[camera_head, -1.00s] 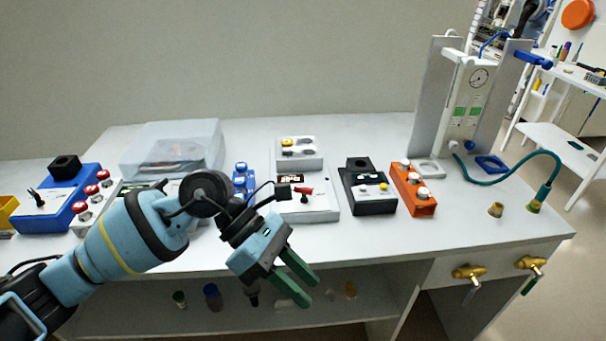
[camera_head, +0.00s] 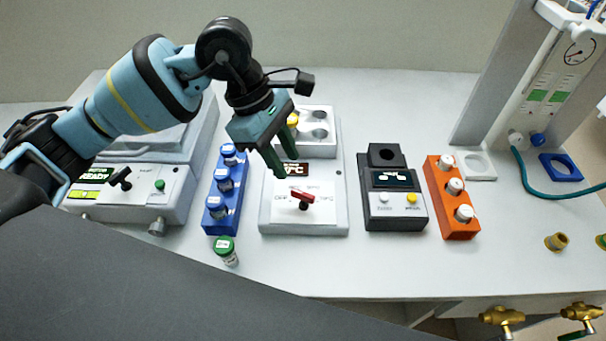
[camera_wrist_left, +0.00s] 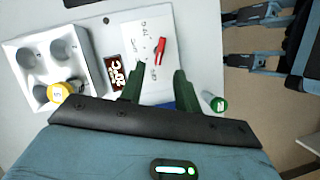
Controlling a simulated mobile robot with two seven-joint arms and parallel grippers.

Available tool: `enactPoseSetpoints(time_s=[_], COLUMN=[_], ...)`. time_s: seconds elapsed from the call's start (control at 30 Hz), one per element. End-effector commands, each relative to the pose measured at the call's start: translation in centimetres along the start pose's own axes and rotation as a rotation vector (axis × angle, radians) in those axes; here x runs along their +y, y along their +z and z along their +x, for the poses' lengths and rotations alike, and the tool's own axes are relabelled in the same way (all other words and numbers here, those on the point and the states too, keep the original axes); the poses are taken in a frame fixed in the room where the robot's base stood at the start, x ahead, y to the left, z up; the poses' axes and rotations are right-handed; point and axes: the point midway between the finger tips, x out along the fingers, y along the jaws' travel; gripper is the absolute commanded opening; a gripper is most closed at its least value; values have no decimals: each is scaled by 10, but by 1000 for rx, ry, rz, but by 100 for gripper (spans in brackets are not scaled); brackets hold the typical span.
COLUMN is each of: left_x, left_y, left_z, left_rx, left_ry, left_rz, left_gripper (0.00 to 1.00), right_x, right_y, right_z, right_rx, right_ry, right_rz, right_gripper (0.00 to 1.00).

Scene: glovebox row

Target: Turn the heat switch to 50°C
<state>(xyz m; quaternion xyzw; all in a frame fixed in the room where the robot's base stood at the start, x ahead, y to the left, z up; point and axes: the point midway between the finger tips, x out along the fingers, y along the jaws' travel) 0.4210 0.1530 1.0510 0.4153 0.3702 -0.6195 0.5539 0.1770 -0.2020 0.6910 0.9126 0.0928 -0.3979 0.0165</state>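The heat switch (camera_head: 303,197) is a red handle on a dark hub, on the white front panel of the heater (camera_head: 337,210). It also shows in the left wrist view (camera_wrist_left: 159,51), beyond my fingertips. The labels around it are too small to read surely. A dark display (camera_head: 294,170) above it shows a temperature in °C, partly hidden by my finger. My left gripper (camera_head: 284,155) is over the heater, up and left of the switch and apart from it. In the left wrist view its green fingers (camera_wrist_left: 158,86) are spread with nothing between them. My right gripper cannot be made out.
A vial with a yellow cap (camera_wrist_left: 58,93) stands in the heater's block. A blue vial rack (camera_head: 222,192) is left of the heater, with a green-capped vial (camera_head: 226,250) in front. A black device (camera_head: 393,200) and an orange rack (camera_head: 449,205) stand to the right.

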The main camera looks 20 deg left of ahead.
Motion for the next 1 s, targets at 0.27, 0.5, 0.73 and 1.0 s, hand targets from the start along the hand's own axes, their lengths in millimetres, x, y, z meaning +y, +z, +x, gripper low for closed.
enactPoseSetpoints(time_s=[0.27,0.5,0.73,1.0], left_x=[-1,-1,0,0], left_y=[1,1,1,0], left_z=[27,61,77,78], left_rx=[-1,-2,-2,-1], left_ry=[-4,-3,-1,0], left_rz=[0,0,0,0], left_gripper=[33,33,33,33], right_x=[0,1,1,1], right_y=[-1,-8,-9,-9], right_z=[-1,-1,-1,-1], right_rx=[0,14,16,17], right_ry=[0,1,2,2], right_rz=[0,-2,-3,-3], right_gripper=[52,52,52,52])
